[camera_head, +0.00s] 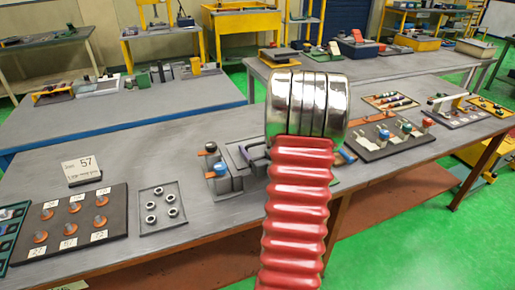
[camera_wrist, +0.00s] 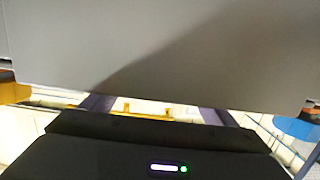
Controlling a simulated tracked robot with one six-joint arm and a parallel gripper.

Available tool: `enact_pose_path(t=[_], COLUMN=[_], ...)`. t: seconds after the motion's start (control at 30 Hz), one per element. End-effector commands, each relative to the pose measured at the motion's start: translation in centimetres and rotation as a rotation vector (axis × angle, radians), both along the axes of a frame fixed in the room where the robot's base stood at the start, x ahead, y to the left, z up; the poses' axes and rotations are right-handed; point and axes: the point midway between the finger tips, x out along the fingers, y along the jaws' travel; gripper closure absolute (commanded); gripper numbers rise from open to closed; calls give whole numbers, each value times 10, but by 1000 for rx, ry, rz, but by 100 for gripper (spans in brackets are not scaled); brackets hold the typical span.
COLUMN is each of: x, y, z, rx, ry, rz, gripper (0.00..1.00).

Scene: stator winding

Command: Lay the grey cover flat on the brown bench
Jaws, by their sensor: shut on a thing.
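The grey cover (camera_wrist: 150,45) fills the upper part of the wrist view as a broad, smooth plate with a shadow across it. My gripper (camera_wrist: 155,108) is shut on its near edge; its two dark fingers reach up to the plate. In the head view my red ribbed arm hides most of the gripper and whatever it holds. The brown bench (camera_head: 120,165), with a grey top and brown frame, runs across the head view beneath the arm. I cannot tell whether the cover touches the bench.
A grey unit with orange and blue knobs (camera_head: 222,178) stands just left of my arm. A plate with several rings (camera_head: 162,206), a dark labelled board (camera_head: 70,228) and a card reading 57 (camera_head: 82,170) lie left. Another component board (camera_head: 390,140) lies right. Bare top shows behind the card.

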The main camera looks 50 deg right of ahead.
Motion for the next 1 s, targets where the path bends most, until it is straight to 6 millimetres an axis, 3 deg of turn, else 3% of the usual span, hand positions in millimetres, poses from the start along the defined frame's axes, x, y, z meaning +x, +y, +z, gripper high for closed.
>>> enact_pose_path(t=[0.2,0.23,0.47,0.8,1.0], x=[0,0,0,0,-16], y=[-1,0,0,0,9], z=[-1,-1,-1,1,4], rx=[-2,0,0,0,0], ry=[-2,0,0,0,0], rz=[0,0,0,0,-1], gripper=[60,18,2,1,1])
